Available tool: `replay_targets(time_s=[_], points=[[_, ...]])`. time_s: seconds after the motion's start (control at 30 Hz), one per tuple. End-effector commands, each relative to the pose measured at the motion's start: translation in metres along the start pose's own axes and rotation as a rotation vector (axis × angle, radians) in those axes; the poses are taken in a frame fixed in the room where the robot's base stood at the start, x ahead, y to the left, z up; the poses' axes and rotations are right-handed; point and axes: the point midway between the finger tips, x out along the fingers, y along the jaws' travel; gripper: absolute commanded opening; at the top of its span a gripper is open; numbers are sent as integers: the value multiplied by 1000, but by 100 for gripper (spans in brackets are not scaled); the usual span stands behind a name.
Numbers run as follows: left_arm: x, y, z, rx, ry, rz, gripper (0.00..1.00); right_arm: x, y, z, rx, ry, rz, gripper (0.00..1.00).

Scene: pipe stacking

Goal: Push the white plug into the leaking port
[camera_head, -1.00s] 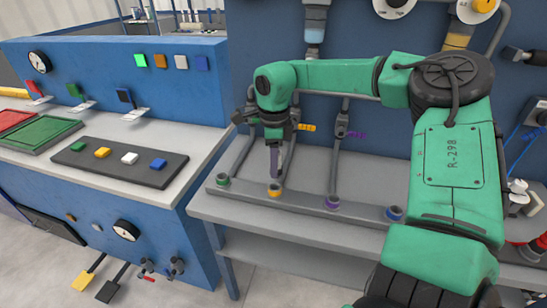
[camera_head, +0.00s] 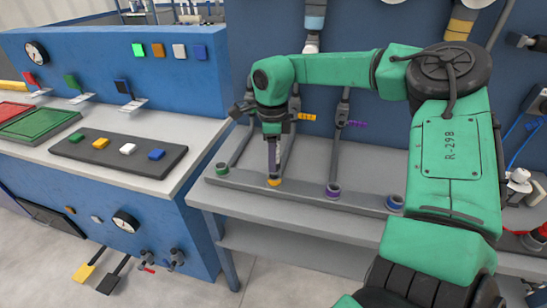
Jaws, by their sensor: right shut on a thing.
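My right gripper (camera_head: 272,132) is shut on a grey-purple pipe (camera_head: 272,156) and holds it upright. The pipe's lower end is at the yellow-ringed port (camera_head: 274,183) of the grey rail; I cannot tell how far in it sits. Green (camera_head: 222,169), purple (camera_head: 333,190) and blue (camera_head: 395,202) ringed ports are on the same rail. No white plug can be clearly made out; a small white piece (camera_head: 128,149) sits on the dark panel at left, and white parts (camera_head: 518,180) show at the right edge. No leak is visible. My left gripper is not in view.
The grey bench (camera_head: 300,220) has bare surface in front of the rail. A blue console (camera_head: 110,80) with gauges, levers and coloured buttons stands at left. Yellow and purple tagged pipe fittings (camera_head: 340,120) rise behind the rail. My right arm covers the bench's right part.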

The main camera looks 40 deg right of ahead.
Motion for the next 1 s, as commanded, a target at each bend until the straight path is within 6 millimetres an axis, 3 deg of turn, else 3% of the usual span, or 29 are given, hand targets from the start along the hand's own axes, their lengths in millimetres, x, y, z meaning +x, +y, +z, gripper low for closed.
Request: replay_targets(time_s=[1.0], points=[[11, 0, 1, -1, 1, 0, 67, 13, 0, 0, 0, 0, 0, 0]])
